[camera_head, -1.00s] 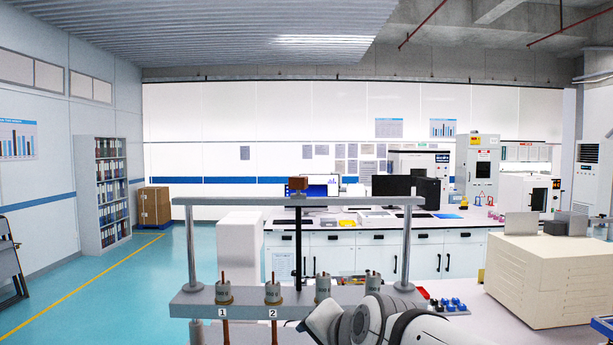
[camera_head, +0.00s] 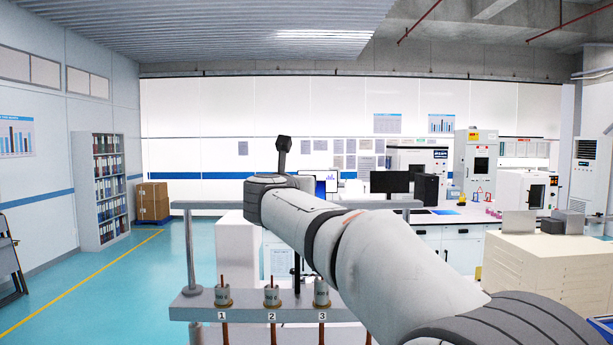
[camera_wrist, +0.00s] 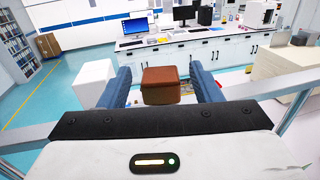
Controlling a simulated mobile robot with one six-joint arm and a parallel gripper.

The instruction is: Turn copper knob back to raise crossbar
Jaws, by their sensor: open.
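The copper knob (camera_wrist: 160,85) shows in the wrist view as a brown block between the two blue fingers of my gripper (camera_wrist: 163,86). The fingers stand open, one on each side, with a visible gap to the knob's left and a narrower one to its right. In the head view my arm and gripper hide the knob. The grey crossbar (camera_head: 408,204) runs across the top of the stand, partly hidden behind my arm. Below it, the lower plate (camera_head: 190,306) carries small cylindrical holders with copper rods, numbered 1, 2 and 3.
The stand's left post (camera_head: 189,250) rises beside my arm. A beige drawer cabinet (camera_head: 540,270) stands at the right. A lab bench with monitors (camera_head: 388,182) is behind the stand. The floor at left is open.

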